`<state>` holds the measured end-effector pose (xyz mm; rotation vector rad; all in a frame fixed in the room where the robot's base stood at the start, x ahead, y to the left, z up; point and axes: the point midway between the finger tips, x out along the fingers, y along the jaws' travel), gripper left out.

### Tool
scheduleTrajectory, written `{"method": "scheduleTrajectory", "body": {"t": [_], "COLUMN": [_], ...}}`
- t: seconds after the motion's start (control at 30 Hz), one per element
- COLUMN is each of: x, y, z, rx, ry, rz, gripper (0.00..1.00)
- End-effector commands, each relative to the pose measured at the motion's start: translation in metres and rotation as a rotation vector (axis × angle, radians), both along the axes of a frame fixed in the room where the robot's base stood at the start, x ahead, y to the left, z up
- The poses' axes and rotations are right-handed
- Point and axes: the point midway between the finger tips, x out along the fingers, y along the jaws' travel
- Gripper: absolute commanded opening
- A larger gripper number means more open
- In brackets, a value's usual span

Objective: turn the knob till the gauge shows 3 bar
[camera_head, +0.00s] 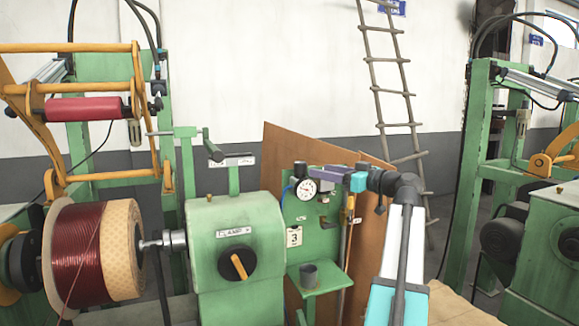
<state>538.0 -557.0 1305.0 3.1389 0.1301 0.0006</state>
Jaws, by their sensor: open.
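A small round white gauge (307,188) is mounted on the green panel right of the machine's headstock. Its needle is too small to read. A small dark knob (300,169) stands just above the gauge. My gripper (314,171) reaches in from the right with its purple fingers pointing left, at the height of this knob. The fingers are open, and I see nothing held in them. I cannot tell whether they are around the knob or just beside it.
A dark cup (309,274) sits on a green shelf (325,283) below. A copper-red coil (77,252) is at left. Brown boards (372,225) and a ladder (387,85) stand behind.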

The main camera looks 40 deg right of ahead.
Motion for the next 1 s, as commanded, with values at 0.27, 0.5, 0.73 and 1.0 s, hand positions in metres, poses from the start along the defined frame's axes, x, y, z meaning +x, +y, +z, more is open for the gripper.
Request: {"method": "scheduleTrajectory", "body": {"t": [0.27, 0.5, 0.73, 1.0], "x": [0.021, 0.054, 0.087, 0.123], "y": [0.004, 0.006, 0.01, 0.013], "z": [0.001, 0.002, 0.002, 0.002], "rx": [0.001, 0.001, 0.001, 0.0], "ry": [0.001, 0.001, 0.001, 0.0], "rz": [0.005, 0.005, 0.006, 0.005], "gripper": [0.53, 0.53, 0.53, 0.53]}}
